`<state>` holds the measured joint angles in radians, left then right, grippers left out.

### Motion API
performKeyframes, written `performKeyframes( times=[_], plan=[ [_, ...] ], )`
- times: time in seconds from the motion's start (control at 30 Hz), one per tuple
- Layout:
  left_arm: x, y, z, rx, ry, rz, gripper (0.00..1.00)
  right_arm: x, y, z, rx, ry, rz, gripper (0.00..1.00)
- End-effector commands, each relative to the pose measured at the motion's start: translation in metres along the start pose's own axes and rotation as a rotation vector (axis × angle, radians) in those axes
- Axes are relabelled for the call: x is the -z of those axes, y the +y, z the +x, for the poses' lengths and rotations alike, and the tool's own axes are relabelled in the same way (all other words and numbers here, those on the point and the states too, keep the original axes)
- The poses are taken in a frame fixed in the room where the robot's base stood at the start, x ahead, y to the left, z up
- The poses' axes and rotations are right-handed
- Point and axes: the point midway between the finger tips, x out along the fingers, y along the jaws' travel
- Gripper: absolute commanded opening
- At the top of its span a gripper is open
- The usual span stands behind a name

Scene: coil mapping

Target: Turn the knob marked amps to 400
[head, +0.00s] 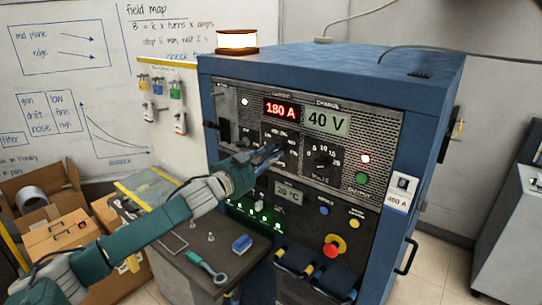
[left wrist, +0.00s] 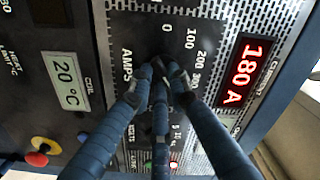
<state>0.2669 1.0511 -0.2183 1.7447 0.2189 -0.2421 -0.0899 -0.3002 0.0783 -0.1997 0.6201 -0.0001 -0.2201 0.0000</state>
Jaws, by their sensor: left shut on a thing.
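The blue cabinet's panel carries the amps dial (head: 281,134), with a black plate marked AMPS (left wrist: 127,62) and the numbers 0, 100, 200 and 300 showing in the left wrist view. My left gripper (head: 266,155) reaches the dial from the left. In the left wrist view, its blue fingers (left wrist: 161,80) are shut around the dark amps knob, which they mostly hide. The knob's pointer and the 400 mark cannot be made out. The red current display (head: 282,109) reads 180 A; it also shows in the left wrist view (left wrist: 243,72). My right gripper is not in view.
Right of the amps dial is the volts knob (head: 323,158), under a 40 V display (head: 327,121). Below are a 20 °C display (head: 289,194) and a red stop button (head: 333,247). A dark bench (head: 245,265) with small tools stands in front, below my left arm.

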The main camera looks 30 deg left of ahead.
Motion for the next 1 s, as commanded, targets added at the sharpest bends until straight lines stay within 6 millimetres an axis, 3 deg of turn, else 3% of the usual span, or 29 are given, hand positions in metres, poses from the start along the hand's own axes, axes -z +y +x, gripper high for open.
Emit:
performKeyframes(
  times=[0.17, 0.2, 0.3, 0.67, 1.0],
  plan=[
    [-0.001, 0.001, 0.0, -0.002, -0.001, -0.001, 0.0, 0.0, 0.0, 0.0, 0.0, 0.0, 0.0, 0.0],
    [-0.001, 0.001, 0.0, -0.002, -0.001, -0.001, 0.23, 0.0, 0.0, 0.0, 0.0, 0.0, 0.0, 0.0],
    [0.0, 0.001, 0.0, -0.002, -0.001, -0.002, 0.36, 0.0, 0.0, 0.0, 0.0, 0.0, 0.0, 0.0],
    [-0.001, 0.001, -0.003, -0.002, -0.001, -0.002, 0.36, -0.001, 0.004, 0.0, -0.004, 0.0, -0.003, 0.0],
    [-0.002, 0.004, -0.043, -0.006, -0.004, -0.002, 0.36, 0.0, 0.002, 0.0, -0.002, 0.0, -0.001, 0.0]
  ],
)
